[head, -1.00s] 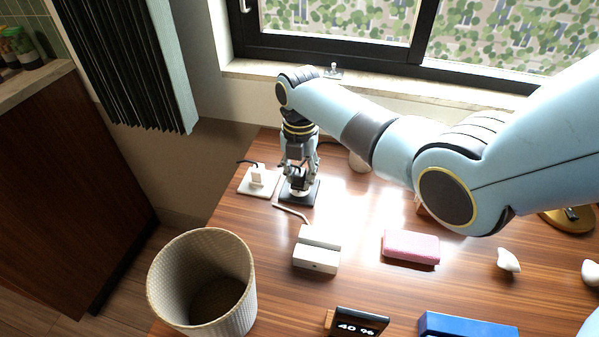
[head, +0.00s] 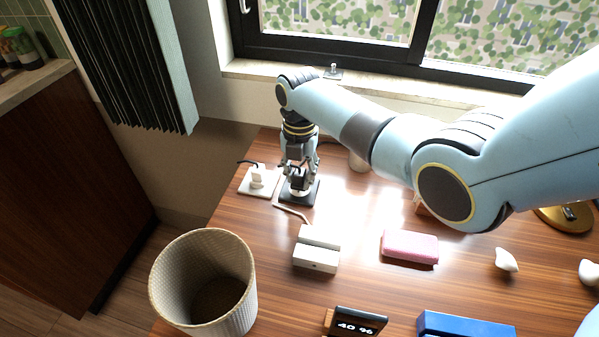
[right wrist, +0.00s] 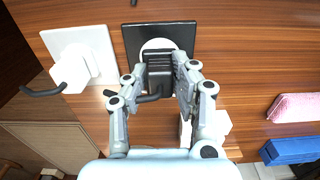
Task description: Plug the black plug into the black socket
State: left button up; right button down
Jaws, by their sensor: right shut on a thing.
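The black socket (head: 312,193) is a square black plate with a pale round middle, lying on the wooden table near its far left. It also shows in the right wrist view (right wrist: 187,33). My right gripper (head: 299,181) points down over this plate. It is shut on the black plug (right wrist: 159,80), which has a black cord at its side. The plug is over the socket's pale middle; its pins are hidden, so I cannot tell how far in it sits. My left gripper is not in view.
A white socket (head: 262,188) with a white plug is just left of the black one. A white dock (head: 317,258), pink box (head: 410,247), blue box (head: 465,327), display (head: 357,322) and woven bin (head: 203,283) stand nearer. The window sill (head: 400,92) is behind.

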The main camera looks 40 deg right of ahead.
aim_at(299, 172)
jog(key=shift+f+b, duration=0.4)
jog(key=shift+f, duration=0.2)
jog(key=c, duration=1)
grip_release()
jog(key=shift+r, duration=0.1)
notch_tip(299, 172, up, 12)
jog(key=shift+f, duration=0.1)
